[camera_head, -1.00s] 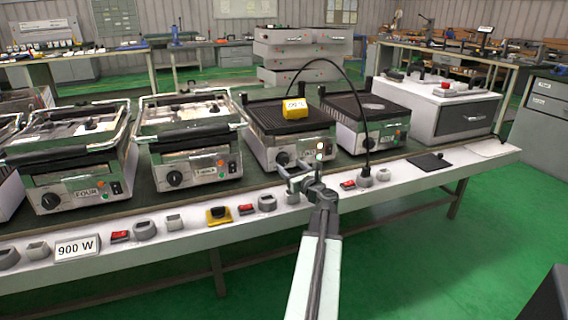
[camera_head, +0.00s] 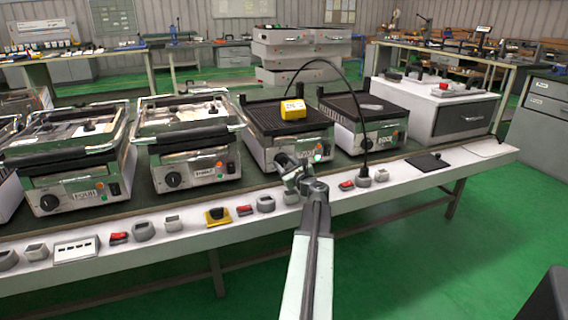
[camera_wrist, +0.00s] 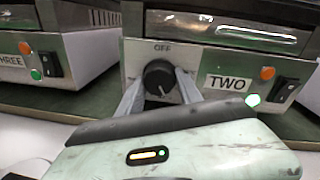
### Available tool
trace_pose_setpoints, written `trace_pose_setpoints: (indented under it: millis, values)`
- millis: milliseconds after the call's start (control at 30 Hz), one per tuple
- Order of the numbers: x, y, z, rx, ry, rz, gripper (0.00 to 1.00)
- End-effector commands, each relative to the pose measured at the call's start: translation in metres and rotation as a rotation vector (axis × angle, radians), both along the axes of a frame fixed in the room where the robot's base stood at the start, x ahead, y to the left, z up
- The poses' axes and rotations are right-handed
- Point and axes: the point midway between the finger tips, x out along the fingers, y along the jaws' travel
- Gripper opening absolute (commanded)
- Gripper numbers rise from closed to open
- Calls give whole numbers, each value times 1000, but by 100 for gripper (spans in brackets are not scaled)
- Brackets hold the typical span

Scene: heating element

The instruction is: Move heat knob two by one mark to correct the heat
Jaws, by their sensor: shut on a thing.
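Heat knob two (camera_wrist: 158,76) is a round black knob on the metal front of the unit labelled TWO, below the word OFF. Its pale pointer line faces down, slightly right. My gripper (camera_wrist: 157,92) has one finger on each side of the knob and is shut on it. In the head view my gripper (camera_head: 284,163) is at the front of unit two (camera_head: 316,147), where it hides the knob. The green lamp (camera_wrist: 253,100) beside the TWO label is lit. The small display (camera_head: 76,249) on the bench edge shows several dash-like marks.
A black switch (camera_wrist: 285,90) is right of the knob, with an orange lamp (camera_wrist: 267,73) above the green one. A yellow box (camera_head: 293,109) sits on unit two. A black cable (camera_head: 366,120) arches to the right. Unit three (camera_wrist: 75,45) stands left.

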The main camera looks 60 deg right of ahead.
Motion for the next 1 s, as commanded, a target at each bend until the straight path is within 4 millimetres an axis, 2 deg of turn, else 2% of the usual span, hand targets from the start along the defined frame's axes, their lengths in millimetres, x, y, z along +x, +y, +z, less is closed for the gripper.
trace_pose_setpoints:
  millis: [133,433,467,500,533,867,1000]
  values:
    - [0,0,1,-103,77,0,2]
    - [0,1,0,-118,88,1,2]
    - [0,1,0,-118,87,1,48]
    - [0,1,0,-118,87,1,59]
    - [0,1,0,-118,87,1,64]
    - [0,2,0,-117,86,2,64]
    - [-10,10,1,-116,86,1,64]
